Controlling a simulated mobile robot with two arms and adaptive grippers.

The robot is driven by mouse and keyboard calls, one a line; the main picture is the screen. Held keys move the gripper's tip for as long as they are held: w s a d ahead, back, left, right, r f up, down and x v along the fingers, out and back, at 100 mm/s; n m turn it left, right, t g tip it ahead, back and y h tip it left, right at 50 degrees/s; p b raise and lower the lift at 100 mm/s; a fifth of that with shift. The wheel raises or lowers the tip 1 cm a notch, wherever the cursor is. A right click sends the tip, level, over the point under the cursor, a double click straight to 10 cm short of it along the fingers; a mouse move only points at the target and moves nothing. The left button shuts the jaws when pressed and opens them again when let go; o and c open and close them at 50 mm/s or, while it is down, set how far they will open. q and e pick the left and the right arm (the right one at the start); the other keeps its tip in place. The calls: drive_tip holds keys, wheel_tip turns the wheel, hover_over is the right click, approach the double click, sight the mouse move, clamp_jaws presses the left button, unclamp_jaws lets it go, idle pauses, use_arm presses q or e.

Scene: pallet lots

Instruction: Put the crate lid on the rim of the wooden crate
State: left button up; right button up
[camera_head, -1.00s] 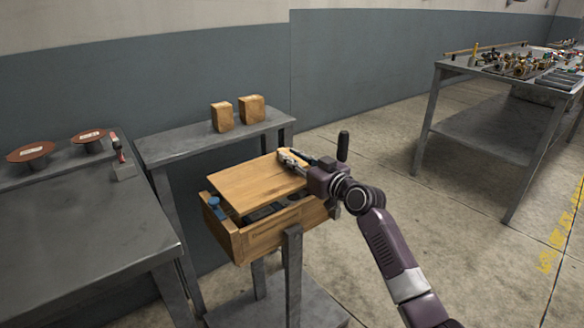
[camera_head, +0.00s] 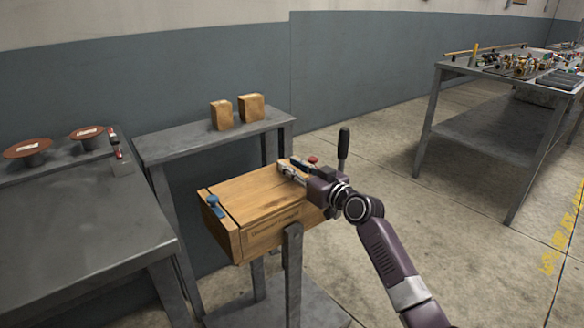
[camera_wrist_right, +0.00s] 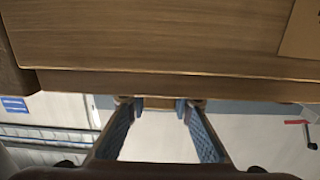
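The crate lid (camera_head: 260,192) is a flat wooden board lying level on the wooden crate (camera_head: 270,234), covering its opening. It looks seated at the rim, with a thin dark line along its left end; the far edge is hard to judge. My right gripper (camera_head: 290,172) is at the lid's right end, its fingers apart with nothing visible between them. In the right wrist view the two fingers (camera_wrist_right: 160,108) stand apart just below a wooden edge (camera_wrist_right: 170,85). My left gripper is not in view.
A blue knob (camera_head: 214,205) is on the crate's left end, and a red knob (camera_head: 313,160) shows beyond the gripper. A grey stand (camera_head: 292,275) holds the crate. Two wooden blocks (camera_head: 236,112) stand on a bench behind. A grey table (camera_head: 80,240) is at left.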

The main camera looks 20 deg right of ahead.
sight(301, 174)
drive_tip(key=shift+o, duration=1.1)
drive_tip(key=shift+r+p, duration=1)
drive_tip(key=v, duration=0.3)
drive_tip(key=shift+s+d+f, duration=0.15)
drive_tip(key=shift+s+f, duration=0.15)
drive_tip(key=shift+s, duration=0.05)
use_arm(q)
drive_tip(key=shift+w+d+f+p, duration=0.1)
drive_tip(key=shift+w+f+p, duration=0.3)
use_arm(e)
drive_tip(key=v, duration=0.8)
drive_tip(key=shift+s, duration=0.15)
